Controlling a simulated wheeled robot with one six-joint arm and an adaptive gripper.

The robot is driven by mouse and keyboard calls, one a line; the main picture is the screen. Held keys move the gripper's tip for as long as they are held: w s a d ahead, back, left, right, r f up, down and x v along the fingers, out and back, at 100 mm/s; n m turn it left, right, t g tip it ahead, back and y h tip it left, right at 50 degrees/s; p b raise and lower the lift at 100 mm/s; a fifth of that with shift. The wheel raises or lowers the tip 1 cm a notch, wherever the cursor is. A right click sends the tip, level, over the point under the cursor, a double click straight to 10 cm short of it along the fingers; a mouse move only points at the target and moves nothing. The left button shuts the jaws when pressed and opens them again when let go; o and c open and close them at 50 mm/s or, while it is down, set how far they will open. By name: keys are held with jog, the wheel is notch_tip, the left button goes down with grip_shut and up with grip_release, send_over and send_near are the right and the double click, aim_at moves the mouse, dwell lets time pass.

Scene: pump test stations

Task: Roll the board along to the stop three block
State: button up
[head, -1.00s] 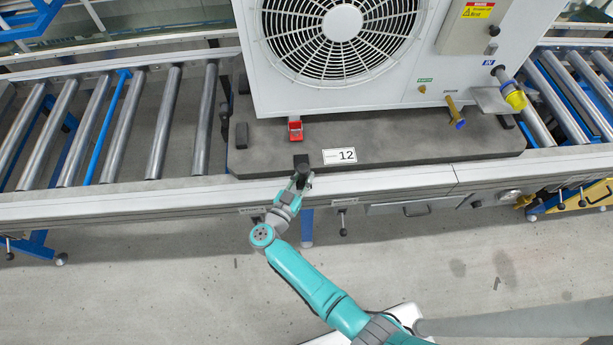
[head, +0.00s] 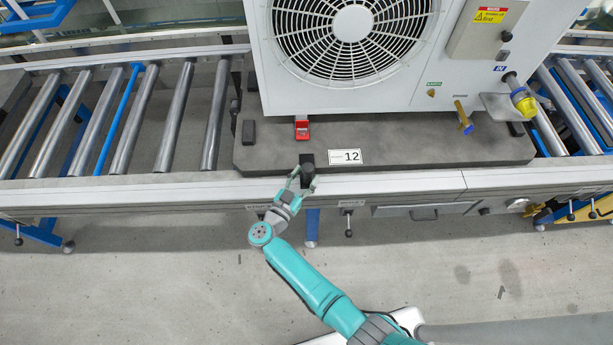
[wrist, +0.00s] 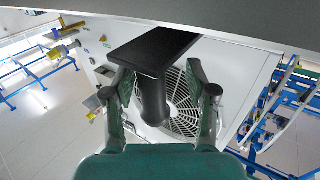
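The dark grey board (head: 420,150) lies on the roller conveyor and carries a large white fan unit (head: 455,70) and a label reading 12 (head: 345,157). A black handle (head: 307,158) stands out from its front edge. In the wrist view the handle (wrist: 153,98) shows as a round stem with a flat plate. My gripper (head: 302,181) is at the handle, with one finger on each side of the stem. The gripper (wrist: 168,92) is open, with visible gaps beside the stem. Small labels on the rail, near hanging levers (head: 349,225), are too small to read, so I cannot identify stop three.
Bare rollers (head: 172,118), one bar blue, lie left of the board; more rollers (head: 570,105) show at right. A red clamp (head: 302,128) sits on the board. A drawer (head: 423,212) is under the front rail (head: 150,192).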

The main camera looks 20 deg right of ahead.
jog(key=shift+s, duration=0.1)
jog(key=v, duration=1.1)
jog(key=shift+s+a, duration=0.25)
jog(key=shift+a, duration=0.05)
jog(key=s+d+r+n+t+y, duration=0.3)
jog(key=s+d+r+t+y, duration=0.3)
jog(key=s+d, duration=0.6)
jog(key=s+r+n+g+y, duration=0.1)
jog(key=s+r+n+y, duration=0.1)
jog(key=s+r, duration=0.2)
jog(key=s+d+r+n+g+y, duration=0.1)
jog(key=s+r, duration=0.4)
jog(key=s, duration=0.6)
jog(key=s+d+r+n+g+y, duration=0.1)
jog(key=s+r+n+y, duration=0.2)
jog(key=s, duration=0.5)
notch_tip(320, 180, up, 2)
jog(key=shift+r+y, duration=0.15)
jog(key=shift+y, duration=0.45)
